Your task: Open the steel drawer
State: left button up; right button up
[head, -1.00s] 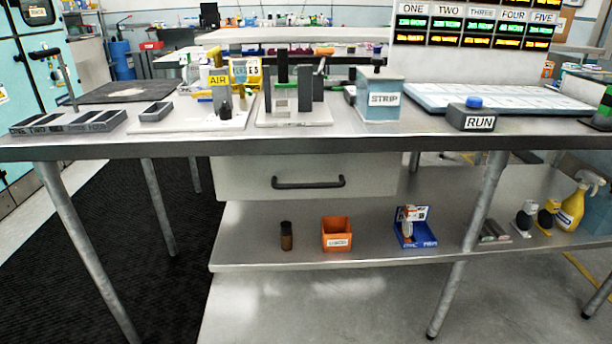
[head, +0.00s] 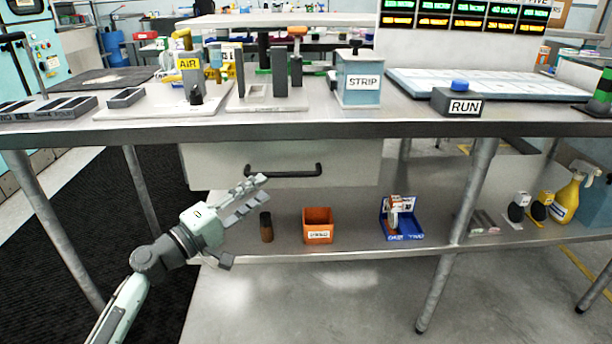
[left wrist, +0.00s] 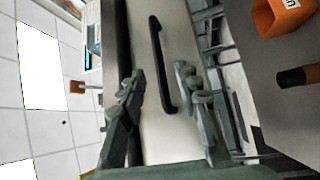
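The steel drawer (head: 220,168) hangs under the bench top and is shut. Its dark bar handle (head: 284,172) runs across the front. In the left wrist view the handle (left wrist: 160,65) stands lengthwise, ahead of and between the fingers, with the drawer front (left wrist: 185,40) behind it. My left gripper (head: 258,190) is in front of the drawer, below and left of the handle in the head view. In the left wrist view my left gripper (left wrist: 160,80) has its two fingers spread, with nothing between them that it touches. My right gripper is not in view.
The bench edge (head: 330,131) overhangs the drawer. On the lower shelf (head: 350,240) stand a brown bottle (head: 266,227), an orange bin (head: 318,226) and a blue box (head: 401,220). A bench leg (head: 470,190) stands to the right.

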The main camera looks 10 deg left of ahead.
aim_at(281, 174)
pick_arm(q)
jog(key=p+x, duration=0.1)
jog(key=x, duration=0.5)
jog(key=shift+w+d+r+p, duration=0.15)
jog(key=shift+w+r+p, duration=0.1)
jog(key=shift+w+p, duration=0.1)
jog(key=shift+w+d, duration=0.25)
jog(key=shift+w, duration=0.05)
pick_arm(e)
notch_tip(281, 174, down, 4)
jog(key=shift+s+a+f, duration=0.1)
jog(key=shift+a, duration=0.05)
pick_arm(q)
jog(key=shift+c, duration=0.4)
grip_shut()
